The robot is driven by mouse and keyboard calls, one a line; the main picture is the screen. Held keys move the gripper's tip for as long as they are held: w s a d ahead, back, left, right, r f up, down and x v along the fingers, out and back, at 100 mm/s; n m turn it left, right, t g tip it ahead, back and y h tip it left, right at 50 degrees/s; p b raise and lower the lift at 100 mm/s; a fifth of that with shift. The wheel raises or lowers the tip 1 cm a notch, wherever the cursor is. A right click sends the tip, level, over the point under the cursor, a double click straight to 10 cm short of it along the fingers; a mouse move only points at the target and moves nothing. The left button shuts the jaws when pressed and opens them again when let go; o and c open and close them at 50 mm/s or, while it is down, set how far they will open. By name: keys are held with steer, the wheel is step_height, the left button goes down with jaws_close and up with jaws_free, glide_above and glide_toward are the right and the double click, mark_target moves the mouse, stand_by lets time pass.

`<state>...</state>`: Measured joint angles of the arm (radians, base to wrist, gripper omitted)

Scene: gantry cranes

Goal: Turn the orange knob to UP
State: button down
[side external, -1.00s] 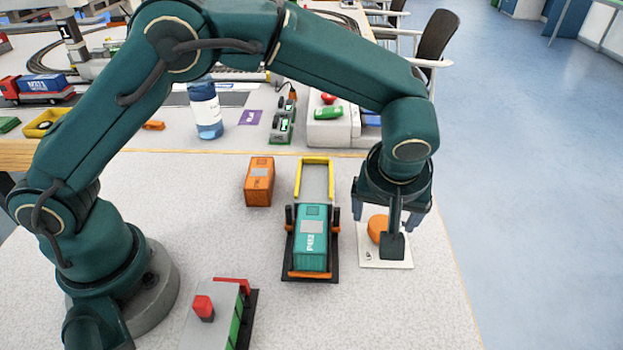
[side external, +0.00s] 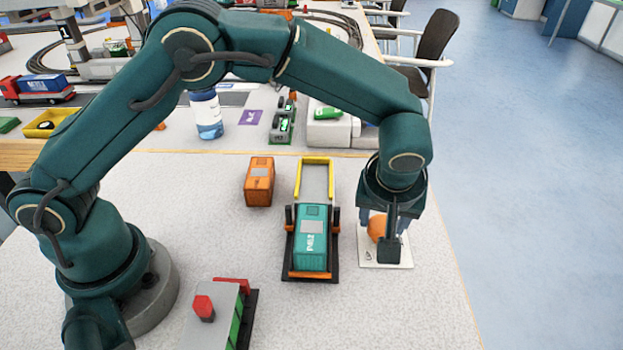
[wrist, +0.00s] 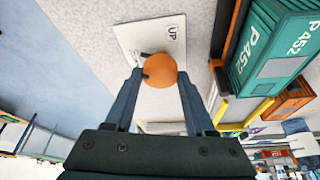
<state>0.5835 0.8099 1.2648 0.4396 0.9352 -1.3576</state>
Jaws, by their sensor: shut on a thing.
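The orange knob (side external: 376,227) sits on a white plate (side external: 391,264) at the right of the table. My gripper (side external: 386,228) is over the plate, pointing down, with its fingers on both sides of the knob. In the wrist view the knob (wrist: 160,70) is held between the two fingertips. The word UP is printed on the plate (wrist: 172,32), near one corner. A dark mark shows on the left side of the knob in the wrist view, away from UP. Part of the knob is hidden by my gripper in the side view.
A teal container (side external: 311,238) lies in a dark cradle with a yellow frame (side external: 316,161), left of the plate. An orange container (side external: 259,182) stands beyond it. A grey box with a red button (side external: 203,307) is at the front. The table's right edge is close to the plate.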

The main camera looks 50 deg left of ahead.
steer(key=shift+m, duration=0.6)
steer(key=m, duration=0.1)
steer(key=m+h, duration=0.1)
steer(key=m, duration=0.1)
steer(key=shift+a+t+h, duration=0.15)
steer(key=shift+t+h, duration=0.15)
steer(key=shift+t, duration=0.1)
steer(key=m, duration=0.2)
steer(key=m+h, duration=0.1)
steer(key=m, duration=0.1)
steer(key=shift+a+m+h, duration=0.15)
steer(key=shift+m+h, duration=0.15)
steer(key=m+h, duration=0.1)
steer(key=m, duration=0.1)
steer(key=m+g, duration=0.1)
steer(key=m, duration=0.2)
steer(key=shift+w+a+h, duration=0.1)
steer(key=shift+h, duration=0.3)
steer(key=shift+a+m+g+h, duration=0.1)
steer(key=shift+m+g+h, duration=0.4)
steer(key=shift+m, duration=1.8)
steer(key=shift+c, duration=1.3)
jaws_free()
